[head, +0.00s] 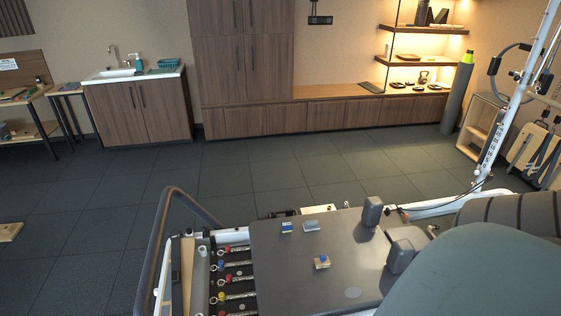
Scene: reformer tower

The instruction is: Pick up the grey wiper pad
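A small light grey pad (311,225), which looks like the grey wiper pad, lies on the flat dark grey platform (275,285) of the reformer, near its far edge. A small blue and white block (287,227) is just to its left, with a narrow gap between them. A small wooden block with a blue top (322,262) sits nearer, below the pad. Neither of my grippers is in view.
Two upright dark pads (372,211) and (400,257) stand at the platform's right side. A curved dark handrail (160,235) and coloured springs (230,275) are at the left. A large rounded grey-green surface (480,275) fills the lower right. Open tiled floor lies beyond.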

